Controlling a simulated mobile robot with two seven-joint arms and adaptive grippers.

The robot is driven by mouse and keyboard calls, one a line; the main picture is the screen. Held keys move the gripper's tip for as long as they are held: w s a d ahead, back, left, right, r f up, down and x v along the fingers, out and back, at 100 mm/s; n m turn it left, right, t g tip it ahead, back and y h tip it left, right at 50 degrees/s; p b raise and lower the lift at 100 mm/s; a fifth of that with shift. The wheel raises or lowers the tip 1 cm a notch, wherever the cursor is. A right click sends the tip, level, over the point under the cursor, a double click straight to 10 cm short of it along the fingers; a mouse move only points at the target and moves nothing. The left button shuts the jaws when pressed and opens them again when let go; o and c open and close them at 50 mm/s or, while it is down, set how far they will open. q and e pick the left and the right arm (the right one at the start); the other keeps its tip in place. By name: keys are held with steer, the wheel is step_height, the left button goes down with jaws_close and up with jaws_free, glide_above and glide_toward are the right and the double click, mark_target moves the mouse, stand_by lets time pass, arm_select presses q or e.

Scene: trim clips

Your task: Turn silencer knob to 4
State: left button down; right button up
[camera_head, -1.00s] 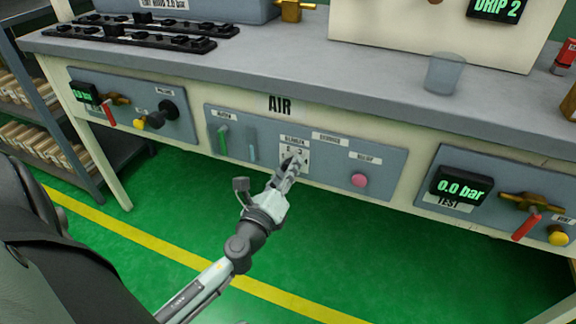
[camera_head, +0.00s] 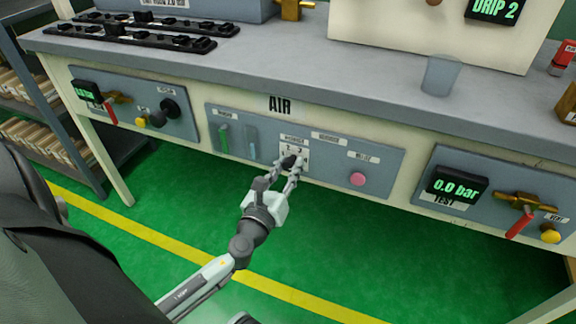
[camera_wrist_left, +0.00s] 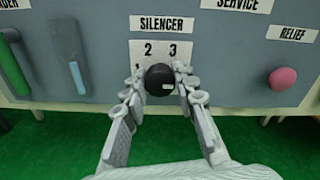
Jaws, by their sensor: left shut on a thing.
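The silencer knob (camera_wrist_left: 159,80) is round and black, on a white dial plate (camera_wrist_left: 150,50) labelled SILENCER. In the left wrist view the 2 and 3 show above it and part of the 1 at its left; the 4 is hidden behind the right finger. A small white mark sits on the knob's lower right face. My left gripper (camera_wrist_left: 160,84) has one finger on each side of the knob and is shut on it. In the head view my left gripper (camera_head: 287,166) reaches up to the knob (camera_head: 289,161) from below. My right gripper is out of view.
On the same AIR panel (camera_head: 230,167), a green lever (camera_head: 223,138) and a blue lever (camera_head: 252,145) stand left of the dial, and a pink button (camera_head: 358,179) sits to the right. A clear cup (camera_head: 441,76) stands on the bench above. The floor below is clear.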

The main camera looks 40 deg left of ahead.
arm_select(q)
steer(key=c, duration=1.2)
jaws_free()
steer(key=v, duration=1.2)
steer(key=s+a+f+n+g+y, duration=0.15)
steer(key=a+f+n+g, duration=0.25)
steer(key=f+n, duration=0.45)
steer(key=s+a+f+n+g+y, duration=0.1)
steer(key=a+f+n+g+y, duration=0.1)
steer(key=a+f+n+g, duration=0.45)
steer(key=s+d+f+n+g+h, duration=0.1)
steer(key=s+d+f+n+h, duration=0.1)
steer(key=d+f+n, duration=0.2)
steer(key=s+d+f+n+g+h, duration=0.1)
steer(key=d+f+n+h, duration=0.1)
steer(key=d+f+n, duration=0.2)
steer(key=s+d+f+n+g+h, duration=0.2)
steer(key=d+f+n+h, duration=0.1)
steer(key=d+f+n, duration=0.1)
steer(key=shift+s+d+f+n, duration=0.15)
steer(key=shift+f+n, duration=0.2)
steer(key=shift+n, duration=0.15)
steer(key=shift+s+d+f+n, duration=0.15)
steer(key=shift+d+f+n, duration=0.05)
steer(key=shift+f+n, duration=0.25)
